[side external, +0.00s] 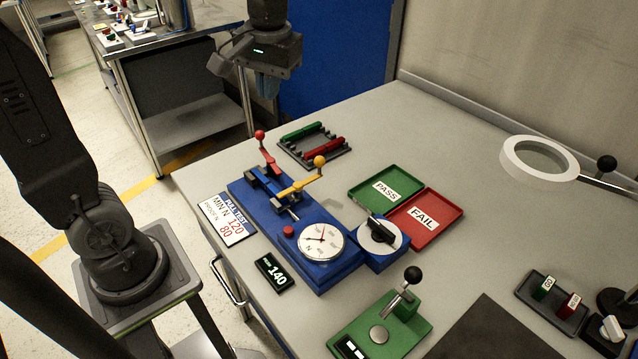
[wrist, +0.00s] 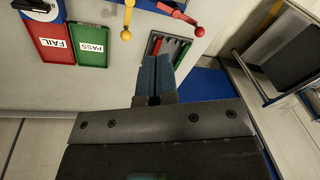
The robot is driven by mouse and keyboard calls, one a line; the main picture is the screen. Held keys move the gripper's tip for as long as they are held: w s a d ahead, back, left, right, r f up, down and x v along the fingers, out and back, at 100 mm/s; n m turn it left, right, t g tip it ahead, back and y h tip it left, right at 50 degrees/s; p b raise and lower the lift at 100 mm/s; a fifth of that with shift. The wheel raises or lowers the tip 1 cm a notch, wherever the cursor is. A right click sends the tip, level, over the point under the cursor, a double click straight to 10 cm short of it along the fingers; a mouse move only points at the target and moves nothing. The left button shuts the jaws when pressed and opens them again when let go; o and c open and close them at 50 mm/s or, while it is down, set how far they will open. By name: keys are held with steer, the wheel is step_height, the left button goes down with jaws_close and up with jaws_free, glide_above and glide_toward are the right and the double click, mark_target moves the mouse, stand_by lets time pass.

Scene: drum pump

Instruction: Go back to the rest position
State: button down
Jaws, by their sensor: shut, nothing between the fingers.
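My gripper (side external: 267,88) is raised above the far left edge of the workbench (side external: 395,120) in the side external view. Its blue fingers (wrist: 155,76) are pressed together in the wrist view, with nothing between them. The gripper is apart from everything on the bench. The blue pull tester (side external: 318,276) stands mid-bench, with a red-knobbed lever (side external: 260,135), a yellow-knobbed lever (side external: 319,162) and a round dial (side external: 322,241). The small display (side external: 274,272) beside it reads 140.
A dark rack (side external: 339,156) with green and red pieces lies behind the tester. The green PASS tray (side external: 362,200) and red FAIL tray (side external: 455,212) lie to its right. A ring magnifier (side external: 510,174) overhangs the right side. A green lever press (side external: 400,340) stands in front.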

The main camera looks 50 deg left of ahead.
steer(key=s+d+f+m+t+h, duration=0.1)
steer(key=s+d+m+t, duration=0.4)
steer(key=s, duration=0.7)
steer(key=shift+d+f+m+h, duration=0.4)
steer(key=shift+d+f, duration=0.35)
